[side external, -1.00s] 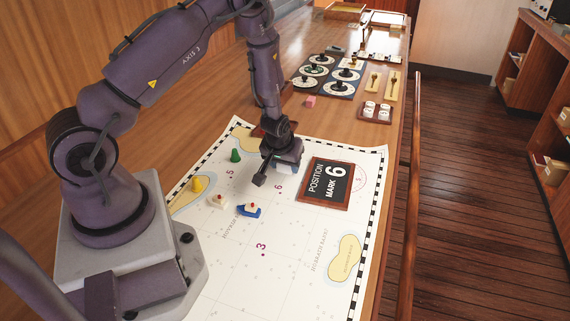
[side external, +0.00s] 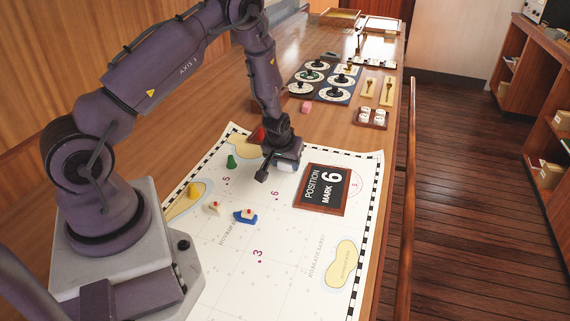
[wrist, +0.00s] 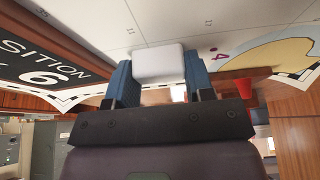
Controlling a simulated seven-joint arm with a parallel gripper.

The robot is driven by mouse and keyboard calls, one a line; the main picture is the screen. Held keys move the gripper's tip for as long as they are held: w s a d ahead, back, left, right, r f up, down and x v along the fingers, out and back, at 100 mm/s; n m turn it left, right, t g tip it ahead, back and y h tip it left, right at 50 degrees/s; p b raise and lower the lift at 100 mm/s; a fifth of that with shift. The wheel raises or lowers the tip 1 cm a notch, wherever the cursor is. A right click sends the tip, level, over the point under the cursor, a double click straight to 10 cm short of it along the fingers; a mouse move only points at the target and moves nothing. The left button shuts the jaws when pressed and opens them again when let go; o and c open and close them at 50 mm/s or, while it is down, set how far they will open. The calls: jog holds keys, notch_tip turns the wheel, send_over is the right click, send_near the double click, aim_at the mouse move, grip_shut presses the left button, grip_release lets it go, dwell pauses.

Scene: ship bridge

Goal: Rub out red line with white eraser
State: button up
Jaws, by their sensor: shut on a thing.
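My gripper (side external: 284,165) is over the far part of the white chart (side external: 290,235), left of the board marked 6. Its two blue fingers (wrist: 159,75) are shut on the white eraser (wrist: 159,62), one on each side of it. In the side view, the white eraser (side external: 286,168) shows low at the fingers, close to the chart; I cannot tell whether it touches. I see no red line in either view; the chart under my gripper is partly hidden.
The "Position Mark 6" board (side external: 323,190) lies close on the right. Green (side external: 231,161), yellow (side external: 193,190) and blue-white (side external: 245,216) pieces stand on the left. A red item (side external: 257,134) is just behind my gripper. The chart's near part is clear.

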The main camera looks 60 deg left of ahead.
jog(key=shift+w+a, duration=0.25)
jog(key=shift+w+a, duration=0.75)
jog(key=shift+w+a, duration=0.75)
jog(key=shift+a, duration=0.1)
jog(key=shift+r, duration=3)
